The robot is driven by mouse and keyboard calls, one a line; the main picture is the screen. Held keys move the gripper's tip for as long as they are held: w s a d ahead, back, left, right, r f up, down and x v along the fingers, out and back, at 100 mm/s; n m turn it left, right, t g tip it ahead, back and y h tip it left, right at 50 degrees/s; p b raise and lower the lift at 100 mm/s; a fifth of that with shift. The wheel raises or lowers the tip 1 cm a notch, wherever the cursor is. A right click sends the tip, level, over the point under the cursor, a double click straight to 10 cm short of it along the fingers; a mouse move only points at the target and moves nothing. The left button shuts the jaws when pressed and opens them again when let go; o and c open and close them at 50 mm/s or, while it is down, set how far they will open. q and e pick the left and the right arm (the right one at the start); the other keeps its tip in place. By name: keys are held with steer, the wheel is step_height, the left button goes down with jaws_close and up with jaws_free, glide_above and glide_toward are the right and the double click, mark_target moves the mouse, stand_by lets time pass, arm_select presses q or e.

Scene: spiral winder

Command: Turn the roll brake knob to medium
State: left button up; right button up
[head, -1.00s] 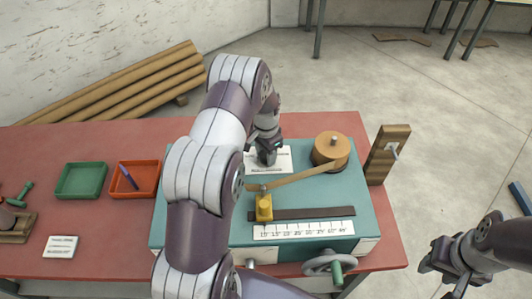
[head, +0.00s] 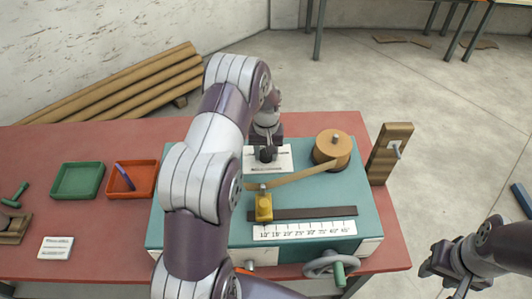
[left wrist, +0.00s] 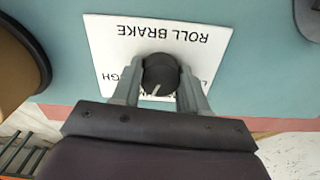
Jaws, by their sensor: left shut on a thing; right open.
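The roll brake knob (left wrist: 160,76) is dark and round with a white pointer line. It sits on a white plate (left wrist: 187,27) marked "ROLL BRAKE", upside down in the left wrist view. The line points toward the lower edge, slightly left. Lettering on either side is partly hidden by my fingers. My left gripper (left wrist: 157,88) has a finger on each side of the knob and is shut on it. In the head view the knob (head: 267,154) and plate (head: 284,160) show beyond my left arm. My right gripper (head: 455,266) is open and empty, right of the table.
The teal winder (head: 356,190) carries a brown roll (head: 330,146), a yellow guide block (head: 264,207), a numbered scale (head: 305,230) and a handwheel (head: 331,265). Green (head: 78,195) and orange trays (head: 142,193) stand left. A wooden post (head: 388,150) stands right.

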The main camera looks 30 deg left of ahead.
arm_select(q)
steer(key=shift+n, duration=1.9)
steer(key=o, duration=1.1)
steer(key=shift+c, duration=0.2)
